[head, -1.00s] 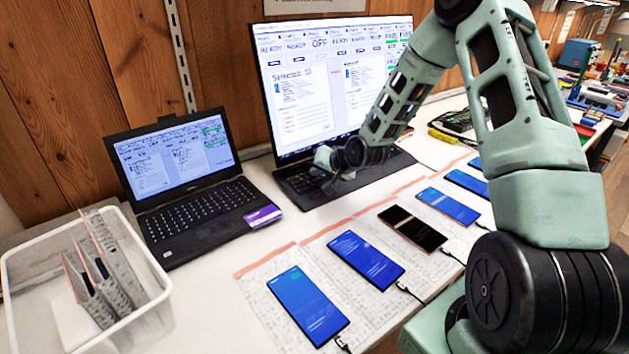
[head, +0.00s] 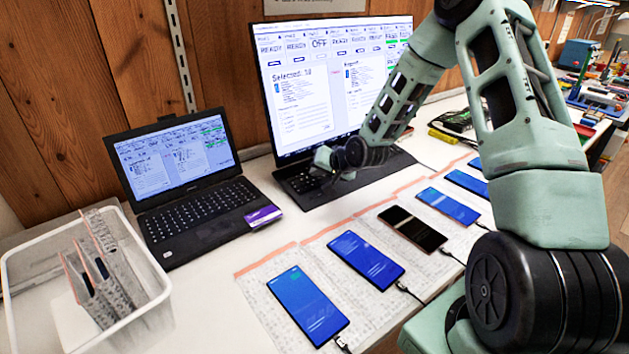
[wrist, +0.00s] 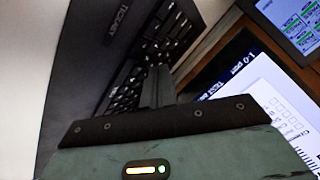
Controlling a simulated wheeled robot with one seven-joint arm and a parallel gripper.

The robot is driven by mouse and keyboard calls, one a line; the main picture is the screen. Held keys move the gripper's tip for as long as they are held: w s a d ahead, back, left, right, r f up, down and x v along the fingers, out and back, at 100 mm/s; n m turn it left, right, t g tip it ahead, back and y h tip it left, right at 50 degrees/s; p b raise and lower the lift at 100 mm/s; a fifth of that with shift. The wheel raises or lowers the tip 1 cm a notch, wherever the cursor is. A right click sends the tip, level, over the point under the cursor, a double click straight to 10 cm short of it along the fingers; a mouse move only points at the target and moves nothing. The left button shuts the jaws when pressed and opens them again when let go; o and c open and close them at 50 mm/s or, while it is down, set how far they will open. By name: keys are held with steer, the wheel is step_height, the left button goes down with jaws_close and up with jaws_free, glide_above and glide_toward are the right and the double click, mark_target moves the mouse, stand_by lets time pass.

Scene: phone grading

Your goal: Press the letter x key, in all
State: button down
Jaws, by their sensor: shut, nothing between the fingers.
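The large dark laptop's keyboard (head: 297,182) lies below the tall bright screen (head: 335,90) in the head view. My gripper (head: 322,172) is over this keyboard, and my wrist partly covers it. In the wrist view the shut fingers (wrist: 158,84) reach down among the black keys (wrist: 128,92), with nothing held. Keys show on both sides of the fingers. The letter x key cannot be singled out, and I cannot tell whether the fingertips touch a key.
A smaller laptop (head: 190,213) stands at the left with a purple card (head: 262,217) at its corner. Several phones, including a blue one (head: 307,304), lie on paper mats in front. A white bin (head: 160,318) with upright folders is at the lower left.

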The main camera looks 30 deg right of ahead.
mark_target(319, 185)
steer(key=shift+f, duration=0.1)
stand_by(0.3)
steer(key=shift+f, duration=0.35)
steer(key=shift+f+b, duration=0.3)
steer(key=shift+b, duration=0.1)
stand_by(0.5)
steer(key=shift+r, duration=0.15)
steer(key=shift+r+p, duration=0.65)
steer(key=shift+p, duration=0.05)
steer(key=r+p, duration=0.2)
steer(key=r, duration=0.1)
steer(key=r+p, duration=0.2)
steer(key=shift+s, duration=0.3)
stand_by(0.8)
